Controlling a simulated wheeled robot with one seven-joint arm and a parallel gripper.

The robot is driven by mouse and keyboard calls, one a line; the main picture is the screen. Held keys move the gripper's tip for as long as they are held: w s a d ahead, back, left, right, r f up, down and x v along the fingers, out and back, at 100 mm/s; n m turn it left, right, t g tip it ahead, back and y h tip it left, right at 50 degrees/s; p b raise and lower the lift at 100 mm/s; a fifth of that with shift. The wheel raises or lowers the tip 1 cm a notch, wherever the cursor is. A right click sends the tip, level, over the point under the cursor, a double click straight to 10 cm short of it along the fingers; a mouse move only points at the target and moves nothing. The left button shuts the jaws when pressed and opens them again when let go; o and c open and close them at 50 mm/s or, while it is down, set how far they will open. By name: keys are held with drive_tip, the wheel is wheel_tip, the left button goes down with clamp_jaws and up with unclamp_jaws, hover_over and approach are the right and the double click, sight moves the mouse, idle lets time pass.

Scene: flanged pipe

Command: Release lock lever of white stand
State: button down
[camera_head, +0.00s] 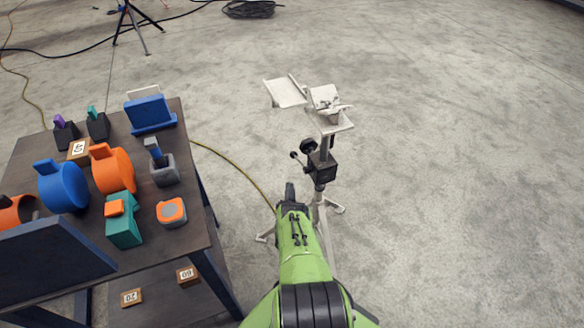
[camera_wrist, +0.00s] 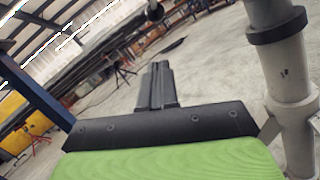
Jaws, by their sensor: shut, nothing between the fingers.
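The white stand (camera_head: 333,121) stands on the floor in the middle of the head view, with a white cradle on top and splayed legs below. A black block (camera_head: 322,169) sits on its post, with a round black knob (camera_head: 308,146) and a thin lever with a dark tip (camera_head: 294,155) on its left. My gripper (camera_head: 290,186) is shut and empty, left of the post and below the lever, apart from both. In the wrist view its closed fingers (camera_wrist: 157,70) point forward. The stand's post (camera_wrist: 291,85) is on the right. A dark rounded end (camera_wrist: 154,11), possibly the lever's tip, shows at the top.
A dark table (camera_head: 185,242) stands on the left with blue, orange and teal parts on it. A yellow cable (camera_head: 237,168) runs over the floor between table and stand. A tripod (camera_head: 130,27) is far back. The floor to the right is clear.

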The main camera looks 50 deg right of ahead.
sight(299, 161)
drive_tip(key=w+d+r+b, duration=0.2)
drive_tip(key=w+d+r, duration=0.1)
drive_tip(key=d, duration=0.3)
drive_tip(key=shift+w+d+r, duration=0.2)
drive_tip(key=shift+w+r, duration=0.2)
drive_tip(key=shift+r, duration=0.15)
wheel_tip(299, 161, up, 9)
drive_tip(key=w+d+h+p, duration=0.1)
drive_tip(key=w+p, duration=0.1)
drive_tip(key=p, duration=0.2)
drive_tip(key=shift+m, duration=0.3)
drive_tip(key=shift+d+r+t, duration=0.1)
drive_tip(key=shift+t, duration=0.2)
idle(0.4)
